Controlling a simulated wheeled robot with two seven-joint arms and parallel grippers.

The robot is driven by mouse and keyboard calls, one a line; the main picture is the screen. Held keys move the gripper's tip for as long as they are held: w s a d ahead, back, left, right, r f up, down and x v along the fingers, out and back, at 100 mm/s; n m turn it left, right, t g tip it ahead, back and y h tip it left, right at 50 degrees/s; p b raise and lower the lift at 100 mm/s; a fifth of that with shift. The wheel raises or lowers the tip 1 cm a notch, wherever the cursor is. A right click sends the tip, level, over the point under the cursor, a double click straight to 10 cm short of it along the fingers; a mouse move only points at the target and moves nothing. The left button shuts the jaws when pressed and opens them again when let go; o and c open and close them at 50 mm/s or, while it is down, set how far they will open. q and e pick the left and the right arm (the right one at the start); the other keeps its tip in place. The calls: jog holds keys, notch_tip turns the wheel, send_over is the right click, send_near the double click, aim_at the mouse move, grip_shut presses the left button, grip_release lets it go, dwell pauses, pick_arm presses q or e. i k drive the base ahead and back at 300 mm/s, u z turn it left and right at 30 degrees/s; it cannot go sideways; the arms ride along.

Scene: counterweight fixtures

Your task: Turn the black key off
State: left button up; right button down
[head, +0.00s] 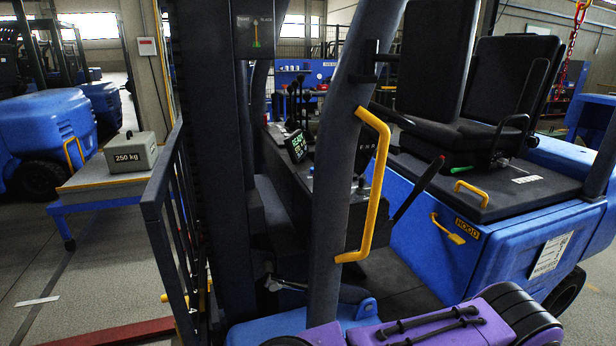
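I cannot make out the black key in the head view. A blue forklift (480,225) with a black seat stands in front of me. Its dark control console (290,160) is partly hidden behind the mast and the dark front pillar (335,200). A small display (297,146) on the console shows green text that seems to read "READY". Several black levers rise behind the display. Any key there is hidden or too small to tell.
A yellow grab handle (379,190) sticks out from the pillar. A black lever with a red tip (418,188) leans beside the seat. A 250 kg block (130,153) rests on a blue cart (98,183) at left. Black fork-carriage bars (172,235) stand nearer. Open floor lies at lower left.

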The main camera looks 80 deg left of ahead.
aim_at(362, 180)
jog(key=k, duration=0.5)
jog(key=u, duration=1.6)
jog(key=i, duration=0.35)
jog(key=z, duration=0.05)
